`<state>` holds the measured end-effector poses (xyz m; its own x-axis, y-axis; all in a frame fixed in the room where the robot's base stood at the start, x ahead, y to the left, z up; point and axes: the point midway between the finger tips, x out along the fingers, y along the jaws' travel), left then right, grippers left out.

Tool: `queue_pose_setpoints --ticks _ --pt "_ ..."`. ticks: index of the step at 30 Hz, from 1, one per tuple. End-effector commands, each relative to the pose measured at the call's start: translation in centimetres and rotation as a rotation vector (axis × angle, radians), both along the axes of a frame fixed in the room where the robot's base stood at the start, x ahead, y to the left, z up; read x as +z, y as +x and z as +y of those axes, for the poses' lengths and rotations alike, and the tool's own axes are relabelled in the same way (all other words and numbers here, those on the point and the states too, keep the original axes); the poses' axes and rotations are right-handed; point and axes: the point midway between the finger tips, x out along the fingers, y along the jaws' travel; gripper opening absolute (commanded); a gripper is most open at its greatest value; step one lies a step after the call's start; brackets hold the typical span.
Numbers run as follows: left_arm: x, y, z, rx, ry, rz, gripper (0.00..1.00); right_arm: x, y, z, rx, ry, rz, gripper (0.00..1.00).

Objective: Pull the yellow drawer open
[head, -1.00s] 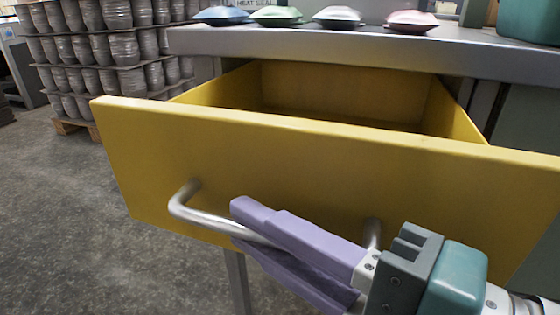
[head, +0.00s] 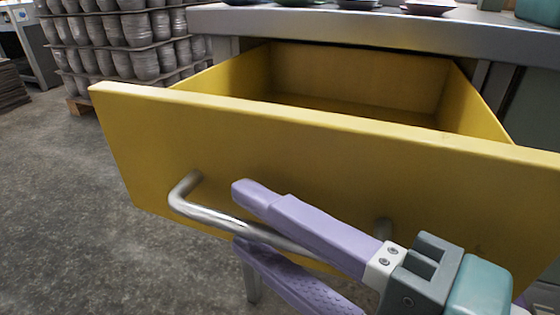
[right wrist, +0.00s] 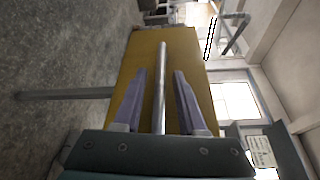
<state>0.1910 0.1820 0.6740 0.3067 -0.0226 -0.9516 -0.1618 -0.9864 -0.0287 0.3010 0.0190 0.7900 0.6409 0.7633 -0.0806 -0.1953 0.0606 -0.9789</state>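The yellow drawer (head: 330,165) is pulled well out of the grey bench, and its inside shows empty as far as I can see. A silver bar handle (head: 212,216) runs across its front. My right gripper (head: 240,220) is open around the bar, one purple finger above it and one below. In the right wrist view, the handle (right wrist: 161,85) lies between the two fingers of the gripper (right wrist: 160,73), with a gap on each side. The drawer front (right wrist: 195,75) lies behind them. My left gripper is not in view.
The grey bench top (head: 370,25) overhangs the drawer and bears several coloured dishes along its edge. Stacks of grey pots (head: 135,30) stand on a pallet at the back left. The floor (head: 60,210) left of the drawer is clear.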

Motion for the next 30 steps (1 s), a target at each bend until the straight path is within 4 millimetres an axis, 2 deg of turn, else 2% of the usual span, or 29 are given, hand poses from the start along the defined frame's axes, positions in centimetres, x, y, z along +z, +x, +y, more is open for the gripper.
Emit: queue_pose_setpoints --ticks 8,11,21,25,30 --pt "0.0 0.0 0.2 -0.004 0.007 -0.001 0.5 0.0 0.0 -0.1 -0.001 -0.001 -0.001 0.45" --pt "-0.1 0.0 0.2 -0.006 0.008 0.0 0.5 0.0 -0.5 -0.7 -0.001 -0.002 -0.001 0.45" --pt "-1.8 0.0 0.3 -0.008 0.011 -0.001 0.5 0.2 -4.9 -5.7 0.002 -0.004 0.002 0.45" --pt "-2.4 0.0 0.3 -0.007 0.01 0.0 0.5 0.4 -5.8 -6.9 0.0 -0.002 0.002 0.45" --pt "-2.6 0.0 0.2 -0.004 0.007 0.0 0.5 0.7 -6.4 -7.6 0.0 -0.001 0.0 0.45"
